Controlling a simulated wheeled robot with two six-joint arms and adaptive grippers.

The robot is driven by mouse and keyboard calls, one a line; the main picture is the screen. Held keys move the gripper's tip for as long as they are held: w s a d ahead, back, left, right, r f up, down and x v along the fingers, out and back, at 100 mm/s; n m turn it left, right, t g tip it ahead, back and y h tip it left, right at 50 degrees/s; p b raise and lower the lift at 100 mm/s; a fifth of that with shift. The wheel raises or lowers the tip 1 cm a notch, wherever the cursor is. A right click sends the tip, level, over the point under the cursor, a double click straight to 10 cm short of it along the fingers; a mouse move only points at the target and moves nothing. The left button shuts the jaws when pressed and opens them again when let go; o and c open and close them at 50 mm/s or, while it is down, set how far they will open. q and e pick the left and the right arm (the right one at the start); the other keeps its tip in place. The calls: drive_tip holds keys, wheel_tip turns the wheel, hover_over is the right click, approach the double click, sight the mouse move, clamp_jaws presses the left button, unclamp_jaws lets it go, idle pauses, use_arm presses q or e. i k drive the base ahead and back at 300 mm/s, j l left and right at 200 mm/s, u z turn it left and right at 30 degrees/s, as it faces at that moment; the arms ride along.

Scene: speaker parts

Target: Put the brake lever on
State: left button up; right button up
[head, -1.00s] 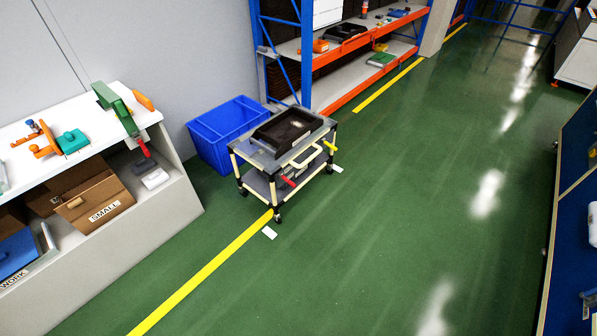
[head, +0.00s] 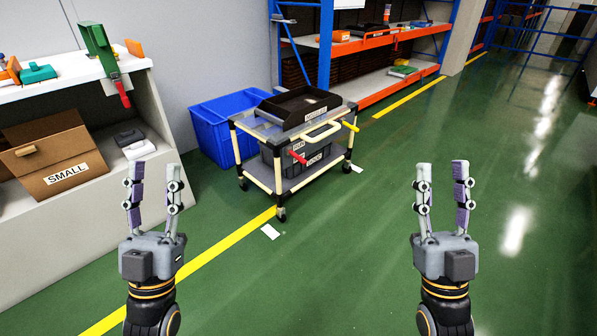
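A cart (head: 279,182) with cream posts and a cream push handle (head: 322,132) stands on the floor ahead. A red lever (head: 297,158) sticks out low on its near side, and a yellow lever (head: 350,126) sticks out at its right side. I cannot tell which one is the brake lever, or its setting. My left gripper (head: 154,168) is raised, open and empty, in front of the white shelf at left. My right gripper (head: 442,168) is raised, open and empty, over bare floor to the right of the cart. Neither touches the cart.
A black tray (head: 291,123) lies on the cart and a dark bin (head: 313,171) sits below. A blue crate (head: 207,136) stands behind it. A white shelf unit (head: 75,232) with a cardboard box (head: 60,181) is at left. The green floor (head: 350,250) is clear.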

sight(300, 159)
drive_tip(key=i+j+u, duration=0.1)
drive_tip(key=i, duration=0.4)
drive_tip(key=i+j+u, duration=0.15)
drive_tip(key=i, duration=0.35)
